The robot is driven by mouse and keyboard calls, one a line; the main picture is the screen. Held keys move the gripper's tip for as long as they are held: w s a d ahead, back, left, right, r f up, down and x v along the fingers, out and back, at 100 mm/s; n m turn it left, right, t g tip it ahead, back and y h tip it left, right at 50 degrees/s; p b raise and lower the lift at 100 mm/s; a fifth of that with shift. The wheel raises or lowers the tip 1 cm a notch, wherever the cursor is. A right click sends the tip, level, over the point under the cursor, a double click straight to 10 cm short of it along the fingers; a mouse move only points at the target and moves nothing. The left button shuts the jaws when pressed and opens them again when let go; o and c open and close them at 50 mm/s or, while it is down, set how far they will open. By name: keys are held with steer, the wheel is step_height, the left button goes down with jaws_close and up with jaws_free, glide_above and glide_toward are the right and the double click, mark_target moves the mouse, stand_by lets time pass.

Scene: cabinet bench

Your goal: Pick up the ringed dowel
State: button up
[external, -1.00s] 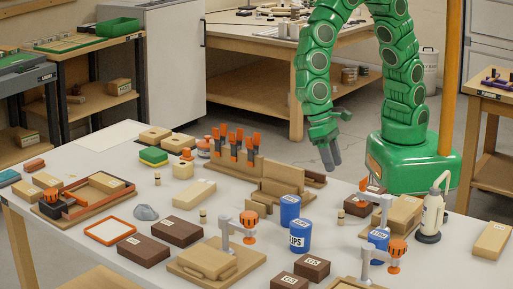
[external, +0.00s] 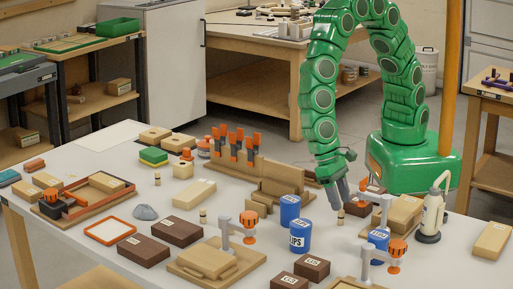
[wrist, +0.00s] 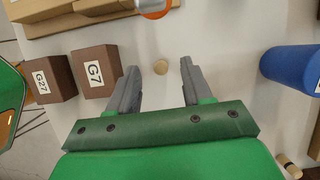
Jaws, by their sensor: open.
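A small tan dowel (external: 340,217) stands upright on the white bench, just below my gripper (external: 340,201) in the external view. In the wrist view its round top (wrist: 160,67) shows between and slightly beyond the two grey fingertips of my gripper (wrist: 159,78), with clear space on both sides. My gripper is open and holds nothing. From above, I cannot tell whether this dowel has a ring. Another small dowel with a dark band (wrist: 289,165) is at the lower right of the wrist view. Similar small dowels stand further left, one near the bench's middle (external: 203,216) and one farther back (external: 157,179).
Brown blocks G7 (wrist: 95,71) and G27 (wrist: 54,77) stand left of my fingers in the wrist view. A blue can (wrist: 294,68) stands to the right. A white pump bottle (external: 431,218) stands right in the external view. Bare bench surrounds the nearby dowel.

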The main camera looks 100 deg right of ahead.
mark_target(341, 217)
steer(key=shift+w+d+x, duration=0.15)
steer(key=shift+x, duration=0.95)
steer(key=shift+w+d+x, duration=0.1)
steer(key=shift+x, duration=1)
steer(key=shift+f, duration=0.15)
steer(key=shift+c, duration=0.2)
jaws_close()
